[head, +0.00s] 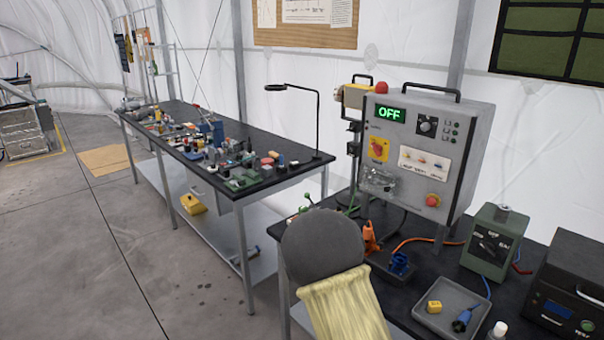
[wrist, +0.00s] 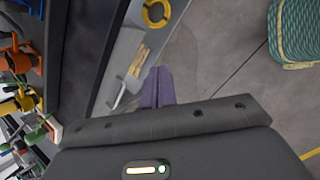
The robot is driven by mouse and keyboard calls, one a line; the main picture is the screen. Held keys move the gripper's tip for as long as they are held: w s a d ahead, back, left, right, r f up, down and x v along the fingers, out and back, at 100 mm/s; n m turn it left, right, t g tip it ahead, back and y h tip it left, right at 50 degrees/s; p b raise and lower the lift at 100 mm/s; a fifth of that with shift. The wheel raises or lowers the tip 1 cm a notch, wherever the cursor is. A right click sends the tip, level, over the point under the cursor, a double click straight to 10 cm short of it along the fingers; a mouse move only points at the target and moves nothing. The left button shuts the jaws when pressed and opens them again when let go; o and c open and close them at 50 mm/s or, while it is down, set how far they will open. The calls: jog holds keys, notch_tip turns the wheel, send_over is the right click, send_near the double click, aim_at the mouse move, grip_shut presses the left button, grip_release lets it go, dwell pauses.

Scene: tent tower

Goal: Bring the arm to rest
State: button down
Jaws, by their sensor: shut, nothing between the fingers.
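My arm rises at the bottom middle of the head view, with a dark grey rounded joint (head: 322,248) and a pale yellow sleeve (head: 345,305) below it. It stands in front of the near black bench's left end and hides part of it. My gripper is not visible in the head view. In the wrist view my gripper (wrist: 157,82) shows as narrow purple fingers, shut together with nothing between them. They lie in the picture between the black bench top (wrist: 85,60) and the grey floor (wrist: 215,60).
A control panel (head: 470,125) reading OFF stands on the near bench. A grey tray (head: 455,292) there holds a yellow block and a blue connector. A long cluttered bench (head: 290,172) stands behind. A teal woven thing (wrist: 295,30) is on the floor. Open floor (head: 90,260) lies left.

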jog(key=s+d+r+m+y+p, duration=0.1)
jog(key=s+r+m+y, duration=0.1)
jog(key=s+r+m, duration=0.5)
jog(key=s+d+r+m+y+p, duration=0.1)
jog(key=s+r+m+y+p, duration=0.1)
jog(key=s+r+m, duration=0.6)
jog(key=s+m, duration=0.2)
jog(key=s, duration=0.3)
jog(key=shift+d+r+g+y, duration=0.2)
jog(key=shift+r+g+y, duration=0.05)
jog(key=shift+g+y, duration=0.05)
